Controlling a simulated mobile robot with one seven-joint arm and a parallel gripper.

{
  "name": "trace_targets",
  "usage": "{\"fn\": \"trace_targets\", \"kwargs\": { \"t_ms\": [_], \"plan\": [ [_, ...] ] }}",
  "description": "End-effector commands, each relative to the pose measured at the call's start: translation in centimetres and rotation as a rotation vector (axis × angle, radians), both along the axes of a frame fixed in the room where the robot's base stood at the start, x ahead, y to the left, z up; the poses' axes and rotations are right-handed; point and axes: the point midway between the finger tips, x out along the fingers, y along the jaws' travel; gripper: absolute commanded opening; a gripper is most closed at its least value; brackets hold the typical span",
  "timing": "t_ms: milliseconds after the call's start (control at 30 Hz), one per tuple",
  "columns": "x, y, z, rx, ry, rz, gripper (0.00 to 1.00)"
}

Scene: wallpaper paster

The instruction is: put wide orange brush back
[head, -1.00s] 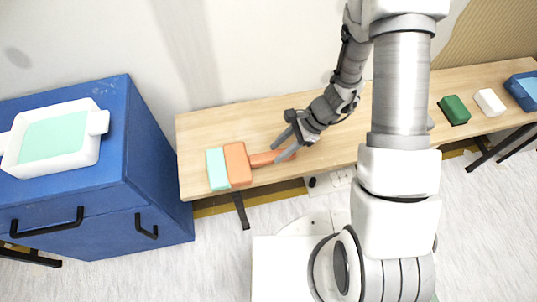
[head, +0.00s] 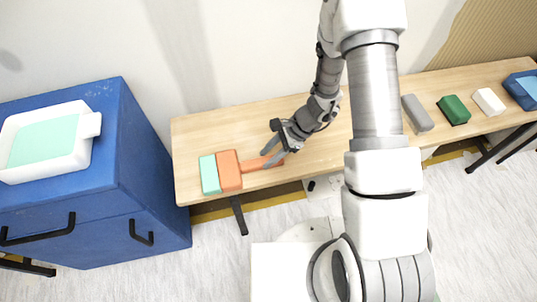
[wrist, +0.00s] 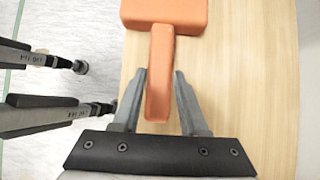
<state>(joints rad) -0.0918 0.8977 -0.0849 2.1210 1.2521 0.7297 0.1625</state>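The wide orange brush (head: 229,171) lies on the left part of the wooden table, its handle pointing right. Its pale turquoise bristle end (head: 209,174) faces left. In the wrist view the orange brush (wrist: 163,14) shows at the top, with its handle (wrist: 159,75) running down between my fingers. My gripper (head: 272,143) is open at the handle's end; in the wrist view its two fingers (wrist: 160,98) stand on either side of the handle, with a gap on each side. I cannot tell the exact height of the fingers.
A blue cabinet (head: 150,190) on the left bears a white tray (head: 85,153) with turquoise content. Grey (head: 417,113), green (head: 454,110) and white (head: 488,102) blocks and a blue tray (head: 518,93) are on the table's right. The table (head: 200,130) is clear behind the brush.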

Motion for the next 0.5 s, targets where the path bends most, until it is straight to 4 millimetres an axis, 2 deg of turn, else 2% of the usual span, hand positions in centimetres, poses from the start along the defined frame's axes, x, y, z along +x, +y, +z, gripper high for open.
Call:
{"fn": "trace_targets", "kwargs": {
  "t_ms": [33, 133, 500],
  "plan": [
    [0.0, 0.0, 0.04, 0.0, 0.0, 0.0, 0.52],
    [-0.01, 0.0, 0.04, 0.0, 0.0, 0.0, 0.7],
    [-0.01, 0.01, 0.38, 0.0, 0.0, 0.0, 0.71]
  ]
}}
